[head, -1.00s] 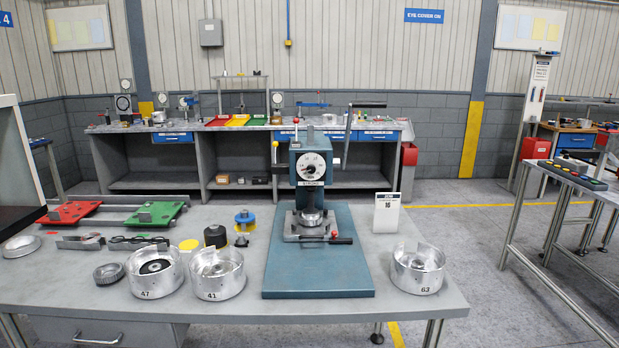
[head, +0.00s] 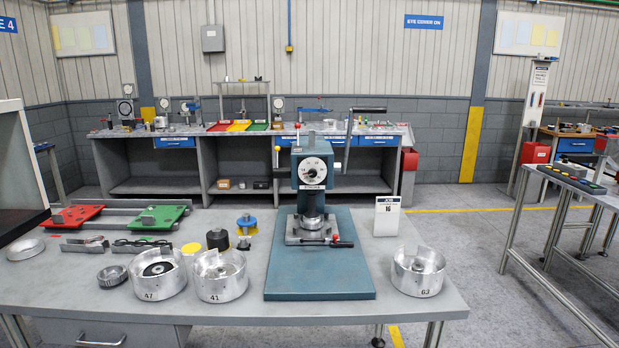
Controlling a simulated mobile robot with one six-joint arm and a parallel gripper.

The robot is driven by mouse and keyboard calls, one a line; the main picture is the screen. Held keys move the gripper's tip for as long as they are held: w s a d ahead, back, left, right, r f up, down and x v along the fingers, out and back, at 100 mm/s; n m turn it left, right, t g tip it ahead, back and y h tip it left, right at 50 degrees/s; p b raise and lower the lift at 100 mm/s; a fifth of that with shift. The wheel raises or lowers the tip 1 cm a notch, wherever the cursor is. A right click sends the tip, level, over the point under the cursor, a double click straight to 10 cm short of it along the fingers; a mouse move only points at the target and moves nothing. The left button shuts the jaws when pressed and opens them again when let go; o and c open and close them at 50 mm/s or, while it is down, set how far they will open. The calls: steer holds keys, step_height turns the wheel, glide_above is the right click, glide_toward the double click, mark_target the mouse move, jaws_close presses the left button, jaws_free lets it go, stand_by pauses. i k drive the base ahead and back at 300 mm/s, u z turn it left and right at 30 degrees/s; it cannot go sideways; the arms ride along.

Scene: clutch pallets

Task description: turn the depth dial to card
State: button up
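The depth dial (head: 313,174) is a white round face with dark marks around its rim. It sits on the front of a teal press (head: 310,152) on the bench. The dial's markings are too small to read surely. A white card (head: 387,216) marked 16 stands upright on the bench, right of the press. My gripper is not in view, and nothing touches the dial.
Metal cups marked 47 (head: 157,283), 41 (head: 220,285) and 63 (head: 418,281) stand near the bench's front edge. Red (head: 75,217) and green (head: 158,218) plates lie at the left. The bench between press and card is clear.

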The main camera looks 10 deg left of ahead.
mark_target(312, 173)
steer(key=u, duration=1.7)
steer(key=i, duration=0.9)
steer(key=z, duration=0.1)
steer(key=k, duration=0.3)
steer(key=u, duration=0.1)
